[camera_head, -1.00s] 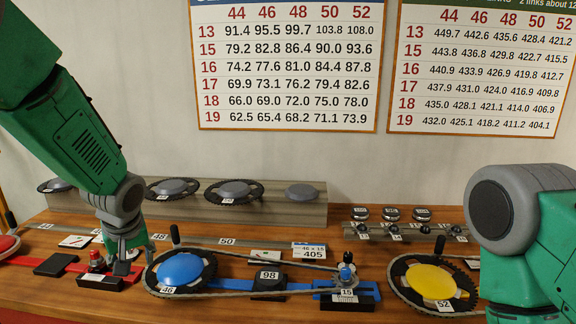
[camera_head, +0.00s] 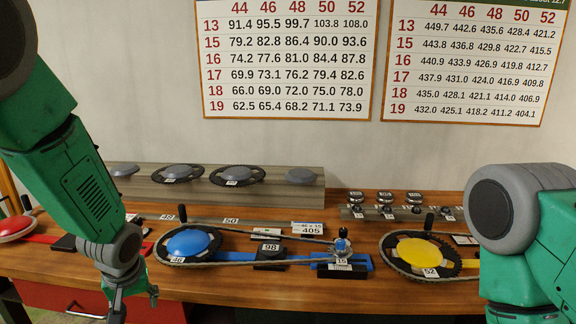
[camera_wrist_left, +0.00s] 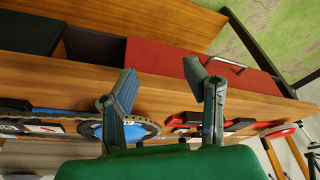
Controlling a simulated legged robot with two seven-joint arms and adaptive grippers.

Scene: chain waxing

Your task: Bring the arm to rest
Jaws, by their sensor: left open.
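My left gripper (camera_head: 133,296) hangs in front of the bench's front edge at the lower left, apart from everything on the bench. In the left wrist view, its two fingers (camera_wrist_left: 162,88) stand well apart with nothing between them. My right arm shows at the right edge of the head view, but its gripper is out of the picture.
The wooden bench (camera_head: 250,300) carries a red disc (camera_head: 14,227), a blue disc (camera_head: 188,243) with a chain around it and a yellow disc (camera_head: 427,252). A grey rack (camera_head: 275,198) with chainrings stands behind. A red drawer front (camera_head: 60,298) lies below the bench edge.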

